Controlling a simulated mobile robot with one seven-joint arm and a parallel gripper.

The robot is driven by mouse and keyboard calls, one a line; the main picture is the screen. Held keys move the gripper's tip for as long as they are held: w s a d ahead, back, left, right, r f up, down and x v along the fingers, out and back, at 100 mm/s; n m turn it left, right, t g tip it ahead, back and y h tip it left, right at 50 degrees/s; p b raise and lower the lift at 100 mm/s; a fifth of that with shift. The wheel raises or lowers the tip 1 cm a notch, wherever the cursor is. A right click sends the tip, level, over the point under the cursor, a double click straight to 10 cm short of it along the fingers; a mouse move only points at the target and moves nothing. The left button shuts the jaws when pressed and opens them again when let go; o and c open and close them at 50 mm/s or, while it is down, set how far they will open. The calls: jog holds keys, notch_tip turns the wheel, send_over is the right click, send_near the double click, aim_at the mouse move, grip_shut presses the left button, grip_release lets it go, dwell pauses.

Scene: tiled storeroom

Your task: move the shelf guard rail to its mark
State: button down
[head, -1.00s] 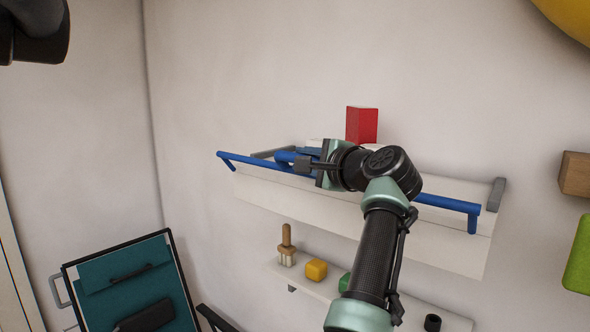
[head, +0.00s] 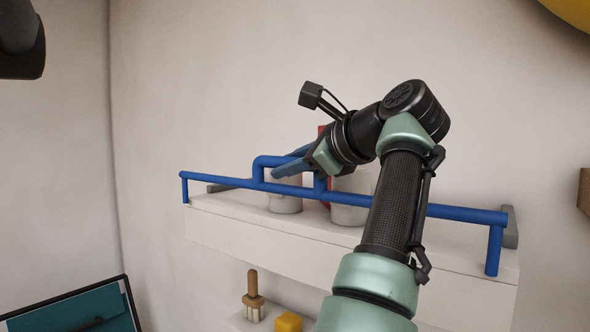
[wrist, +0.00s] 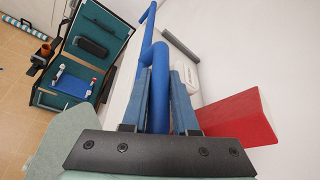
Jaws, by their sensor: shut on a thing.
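The shelf guard rail (head: 450,213) is a long blue bar with a down-turned leg at each end and a raised handle near its middle. It runs along the front of the white upper shelf (head: 300,240). My gripper (head: 290,166) is shut on the handle; the wrist view shows the blue bar (wrist: 160,85) between the two fingers. Whether the legs touch the shelf, I cannot tell. Grey pieces stand at the shelf's left end (head: 222,187) and right end (head: 511,228), behind the rail. I cannot make out a clear mark.
White containers (head: 284,196) (head: 350,205) stand behind the rail, with a red block (wrist: 236,118) near my fingers. A lower shelf holds a brush (head: 253,300) and a yellow block (head: 288,322). A teal case (head: 85,312) is at lower left.

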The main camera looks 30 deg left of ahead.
jog(key=shift+r, duration=0.25)
jog(key=c, duration=1.1)
grip_release()
jog(key=shift+c, duration=0.2)
jog(key=o, duration=0.5)
jog(key=shift+f, duration=0.1)
jog(key=shift+c, duration=0.2)
jog(key=shift+f, duration=0.1)
jog(key=shift+d+b, duration=0.45)
jog(key=shift+d, duration=0.05)
jog(key=b+v, duration=0.4)
jog(key=v, duration=0.8)
